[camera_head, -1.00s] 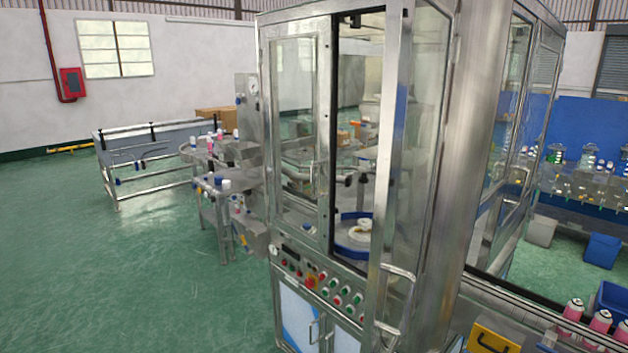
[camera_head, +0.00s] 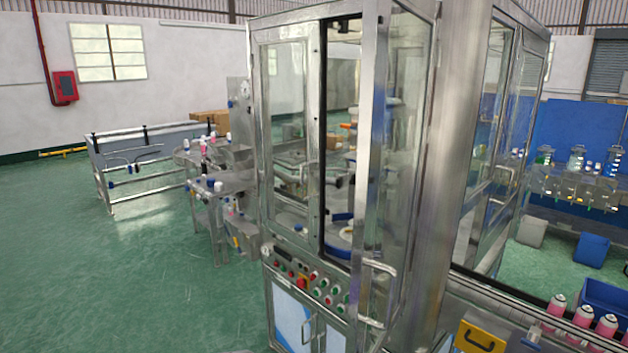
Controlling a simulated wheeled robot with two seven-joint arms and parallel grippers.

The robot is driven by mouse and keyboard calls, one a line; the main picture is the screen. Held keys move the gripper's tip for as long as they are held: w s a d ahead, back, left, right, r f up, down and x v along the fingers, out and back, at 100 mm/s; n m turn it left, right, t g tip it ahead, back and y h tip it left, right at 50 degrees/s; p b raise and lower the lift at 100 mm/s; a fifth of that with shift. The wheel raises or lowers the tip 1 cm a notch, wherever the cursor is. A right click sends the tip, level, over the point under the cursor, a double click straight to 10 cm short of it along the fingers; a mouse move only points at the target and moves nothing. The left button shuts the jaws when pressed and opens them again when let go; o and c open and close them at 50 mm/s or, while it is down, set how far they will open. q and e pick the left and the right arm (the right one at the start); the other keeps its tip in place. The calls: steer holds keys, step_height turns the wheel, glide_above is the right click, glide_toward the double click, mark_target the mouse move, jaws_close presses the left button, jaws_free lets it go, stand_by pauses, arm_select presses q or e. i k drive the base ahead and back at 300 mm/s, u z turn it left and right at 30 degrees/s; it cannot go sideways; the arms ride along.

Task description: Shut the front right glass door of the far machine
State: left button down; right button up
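The far machine (camera_head: 455,130) is a tall metal-framed cabinet with glass panels. Its front right glass door (camera_head: 398,140) stands open, swung out toward me, with its metal edge facing me and a bar handle (camera_head: 380,267) low on that edge. The front left glass door (camera_head: 285,130) appears closed. Between the two is a dark open gap (camera_head: 341,110), through which part of the inside shows. Neither of my grippers is in view.
A control panel with buttons (camera_head: 305,280) sits below the doors. A conveyor with pink cans (camera_head: 583,318) and a yellow handle (camera_head: 480,338) are at the lower right. Blue bins (camera_head: 592,250) stand behind. Green floor (camera_head: 120,270) is clear at the left.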

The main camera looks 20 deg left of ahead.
mark_target(395, 234)
steer(key=u, duration=0.2)
steer(key=i, duration=1)
steer(key=u, duration=0.2)
steer(key=k, duration=0.4)
steer(key=z, duration=0.05)
